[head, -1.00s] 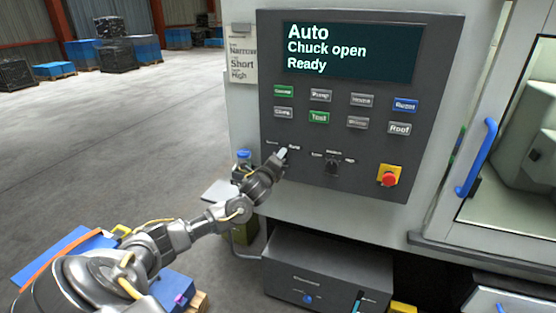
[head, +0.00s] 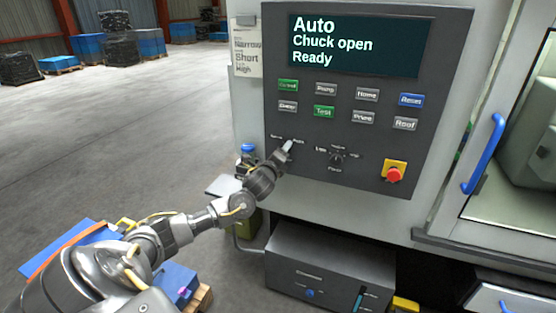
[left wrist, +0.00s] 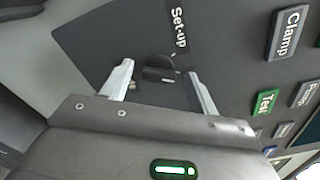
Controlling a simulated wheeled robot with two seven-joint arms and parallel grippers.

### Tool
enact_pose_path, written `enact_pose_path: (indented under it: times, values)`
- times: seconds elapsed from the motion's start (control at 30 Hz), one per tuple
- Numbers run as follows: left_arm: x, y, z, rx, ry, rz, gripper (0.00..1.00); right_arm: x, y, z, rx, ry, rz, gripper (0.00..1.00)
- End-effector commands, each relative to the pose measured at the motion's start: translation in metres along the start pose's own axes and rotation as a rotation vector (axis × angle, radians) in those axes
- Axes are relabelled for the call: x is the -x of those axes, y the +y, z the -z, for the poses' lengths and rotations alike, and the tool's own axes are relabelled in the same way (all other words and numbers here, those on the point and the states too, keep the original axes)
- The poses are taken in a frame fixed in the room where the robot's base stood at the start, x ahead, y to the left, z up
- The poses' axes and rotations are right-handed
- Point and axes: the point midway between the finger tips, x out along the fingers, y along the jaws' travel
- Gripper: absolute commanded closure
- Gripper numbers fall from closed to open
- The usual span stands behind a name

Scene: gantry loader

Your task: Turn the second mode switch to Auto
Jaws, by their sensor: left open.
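The dark control panel (head: 430,100) carries a screen (head: 355,45) reading "Auto", "Chuck open", "Ready". My left gripper (head: 287,147) is at the left-hand switch on the panel and hides most of it in the head view. In the left wrist view, a dark round switch knob (left wrist: 158,68) sits between the two open fingertips of my left gripper (left wrist: 160,76), with a gap on each side. A "Set-up" label (left wrist: 178,27) is beside that knob. Another dark rotary switch (head: 337,157) stands to the right on the panel, clear of my gripper. My right gripper is not in view.
Rows of buttons, including a green Test button (head: 324,111), sit above the switches. A red emergency stop (head: 395,173) is at lower right. A blue door handle (head: 484,155) stands farther right. A dark box unit (head: 330,272) is below the panel.

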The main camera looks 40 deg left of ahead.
Motion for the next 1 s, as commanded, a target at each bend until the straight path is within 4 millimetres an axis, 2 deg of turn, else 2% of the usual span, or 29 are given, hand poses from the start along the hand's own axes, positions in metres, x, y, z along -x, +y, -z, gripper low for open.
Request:
enact_pose_path:
  times: [0.5, 0.7, 1.0]
  values:
    - [0.088, 0.003, 0.003, 0.000, 0.004, 0.001, 0.40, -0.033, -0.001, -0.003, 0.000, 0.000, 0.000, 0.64]
    - [0.102, 0.001, 0.001, 0.000, 0.001, 0.001, 0.40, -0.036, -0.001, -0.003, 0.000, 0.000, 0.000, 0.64]
    - [0.102, 0.000, 0.000, -0.001, 0.001, 0.000, 0.40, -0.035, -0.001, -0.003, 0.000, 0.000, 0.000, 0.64]
